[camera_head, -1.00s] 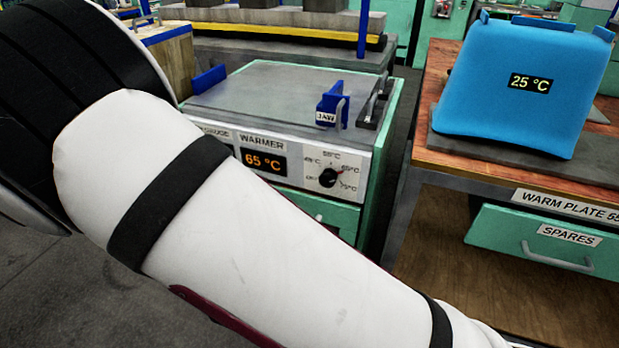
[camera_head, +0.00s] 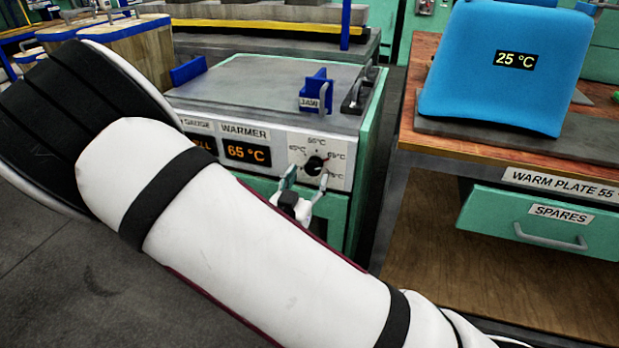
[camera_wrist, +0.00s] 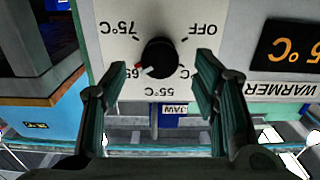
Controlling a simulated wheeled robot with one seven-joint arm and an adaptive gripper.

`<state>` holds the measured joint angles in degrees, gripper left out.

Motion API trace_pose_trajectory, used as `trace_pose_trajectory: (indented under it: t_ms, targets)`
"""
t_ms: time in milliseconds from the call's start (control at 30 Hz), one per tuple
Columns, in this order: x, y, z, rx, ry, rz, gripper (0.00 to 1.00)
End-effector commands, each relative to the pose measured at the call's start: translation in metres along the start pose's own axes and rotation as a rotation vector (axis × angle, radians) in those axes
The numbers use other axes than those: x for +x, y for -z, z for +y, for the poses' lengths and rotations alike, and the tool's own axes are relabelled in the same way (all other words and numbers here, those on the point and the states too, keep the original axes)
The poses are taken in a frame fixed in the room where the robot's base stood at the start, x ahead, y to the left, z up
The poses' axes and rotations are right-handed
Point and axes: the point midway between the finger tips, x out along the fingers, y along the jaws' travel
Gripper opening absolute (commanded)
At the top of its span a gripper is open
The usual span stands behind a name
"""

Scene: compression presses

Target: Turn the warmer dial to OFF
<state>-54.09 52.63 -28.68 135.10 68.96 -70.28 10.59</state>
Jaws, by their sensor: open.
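The warmer dial (camera_head: 315,165) is a round black knob on the light panel of the press. It also shows upside down in the wrist view (camera_wrist: 160,58), with its red-tipped pointer at the 65°C mark. The OFF mark (camera_wrist: 203,30) is at the dial's upper right in that view. The warmer display (camera_head: 247,152) reads 65 °C. My gripper (camera_head: 307,176) is open and empty just in front of and below the dial. In the wrist view its fingers (camera_wrist: 152,78) stand to either side of the knob, apart from it.
A blue-handled part (camera_head: 316,88) stands on the press top (camera_head: 265,90), beside a dark handle. To the right, a blue cover (camera_head: 500,85) with a 25 °C display rests on a wooden bench above a SPARES drawer (camera_head: 545,225). My arm hides the lower press front.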

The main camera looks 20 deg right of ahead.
Motion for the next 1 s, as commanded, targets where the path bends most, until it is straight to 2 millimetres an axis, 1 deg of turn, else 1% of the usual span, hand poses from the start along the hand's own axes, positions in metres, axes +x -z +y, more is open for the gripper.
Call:
trace_pose_trajectory:
  t_ms: [33, 200, 333, 533, 567, 600, 667, 700, 767, 1000]
  targets:
    - [0.007, -0.001, 0.000, 0.001, -0.002, -0.001, 0.55]
    - [0.021, -0.001, 0.000, 0.000, -0.001, -0.001, 0.55]
    - [0.025, 0.000, 0.000, 0.000, 0.000, -0.001, 0.55]
    - [0.025, 0.000, 0.000, 0.000, 0.001, -0.001, 0.55]
    - [0.024, 0.000, 0.000, 0.000, 0.001, -0.001, 0.52]
    - [0.024, 0.000, 0.000, 0.000, 0.000, -0.001, 0.43]
    - [0.024, 0.000, 0.000, 0.000, 0.001, -0.001, 0.30]
    - [0.024, 0.000, 0.000, 0.000, 0.001, -0.001, 0.21]
    - [0.024, 0.000, 0.000, 0.000, 0.001, -0.001, 0.07]
    - [0.024, 0.000, 0.000, -0.008, 0.001, -0.001, 0.06]
